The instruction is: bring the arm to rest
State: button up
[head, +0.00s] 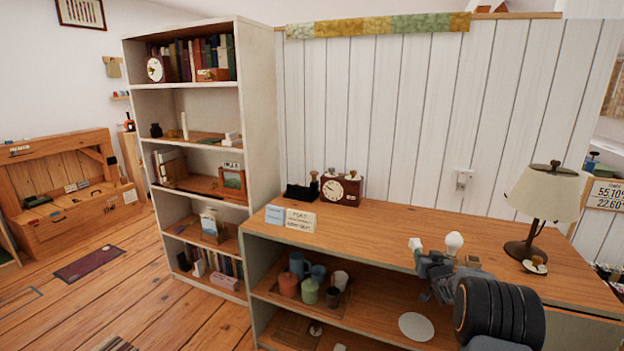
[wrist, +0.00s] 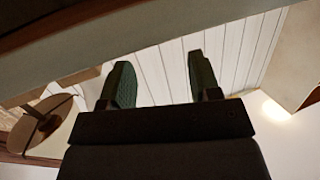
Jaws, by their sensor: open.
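My gripper (head: 436,270) is at the right in the head view, in front of the low wooden cabinet's front edge. In the wrist view, the two dark green fingers of my gripper (wrist: 160,80) stand wide apart with nothing between them. White wall boards show beyond the fingers. My arm comes in from the lower right of the head view and hides part of the cabinet.
The cabinet top (head: 390,221) carries a red clock (head: 341,188), small cards (head: 300,219), a white bulb (head: 453,244) near my gripper and a lamp (head: 543,195) at right. Mugs (head: 289,284) stand on its shelf. A tall bookcase (head: 259,120) stands left; floor is open beyond.

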jog(key=shift+w+a, duration=0.1)
jog(key=shift+a, duration=0.35)
jog(key=s+a+r+g+p, duration=0.2)
jog(key=s+a+r+p, duration=0.1)
jog(key=r, duration=0.3)
jog(key=s+a+r+g+p, duration=0.1)
jog(key=s+a+r+p, duration=0.15)
jog(key=s+r, duration=0.2)
jog(key=s+a+r+g+p, duration=0.3)
jog(key=s+a, duration=0.2)
jog(key=s, duration=0.6)
jog(key=s+a+r+n+g+y+p, duration=0.1)
jog(key=s+a+r+g+p, duration=0.2)
jog(key=s, duration=0.8)
jog(key=s+a+r+g+p, duration=0.3)
jog(key=s+a, duration=0.3)
jog(key=s, duration=0.5)
jog(key=shift+s+a+r+n+g+y, duration=0.3)
jog(key=shift+s+n, duration=0.05)
jog(key=shift+n, duration=0.05)
jog(key=shift+c, duration=0.2)
